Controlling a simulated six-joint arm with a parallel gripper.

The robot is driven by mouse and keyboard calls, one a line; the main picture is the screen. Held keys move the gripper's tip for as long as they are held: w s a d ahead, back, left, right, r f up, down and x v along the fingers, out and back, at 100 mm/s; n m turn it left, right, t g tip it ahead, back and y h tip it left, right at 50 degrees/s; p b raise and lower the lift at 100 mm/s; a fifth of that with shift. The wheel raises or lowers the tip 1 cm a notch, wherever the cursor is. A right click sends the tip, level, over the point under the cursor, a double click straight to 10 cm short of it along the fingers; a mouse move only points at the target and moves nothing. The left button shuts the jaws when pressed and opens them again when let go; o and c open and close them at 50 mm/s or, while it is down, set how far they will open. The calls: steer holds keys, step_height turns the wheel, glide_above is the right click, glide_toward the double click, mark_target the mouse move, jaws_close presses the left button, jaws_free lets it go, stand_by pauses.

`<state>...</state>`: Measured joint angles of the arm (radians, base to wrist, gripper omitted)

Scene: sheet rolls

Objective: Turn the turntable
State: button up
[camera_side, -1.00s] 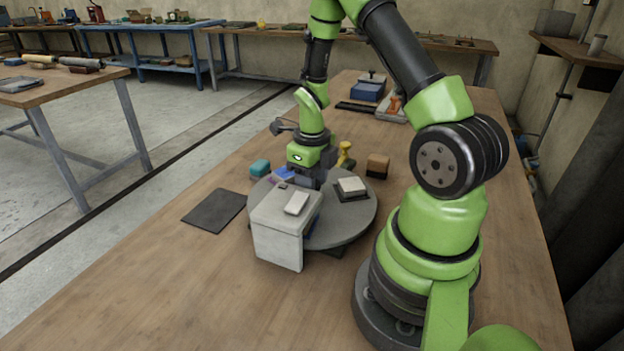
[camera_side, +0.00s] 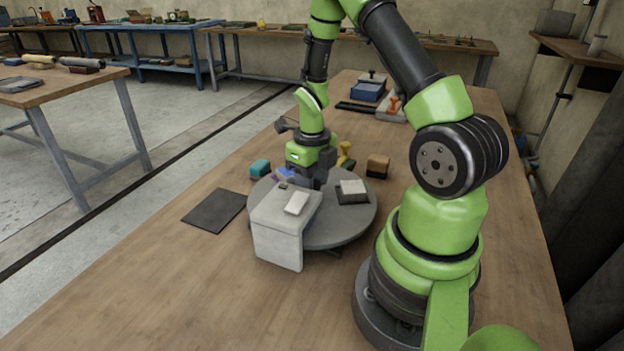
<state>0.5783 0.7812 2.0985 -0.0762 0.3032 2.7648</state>
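The turntable (camera_side: 345,228) is a round grey disc on the wooden bench, in the middle of the side view. A pale pad on a dark base (camera_side: 353,190) sits on its right part. A light grey box-like block (camera_side: 277,240) with a small white piece (camera_side: 296,203) on top stands at the front left and hides part of the disc. My gripper (camera_side: 312,181) points down over the far part of the turntable, behind the block. Its fingertips are too small and partly hidden, so I cannot tell whether they are open or touching the disc.
A teal block (camera_side: 260,168), a tan and dark block (camera_side: 377,166) and a yellow knobbed object (camera_side: 345,154) stand beyond the turntable. A dark flat sheet (camera_side: 214,211) lies to the left. A blue box (camera_side: 367,92) is farther back. The bench front left is clear.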

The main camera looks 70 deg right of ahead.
steer(key=o, duration=0.4)
step_height(320, 180, up, 10)
stand_by(0.4)
stand_by(0.3)
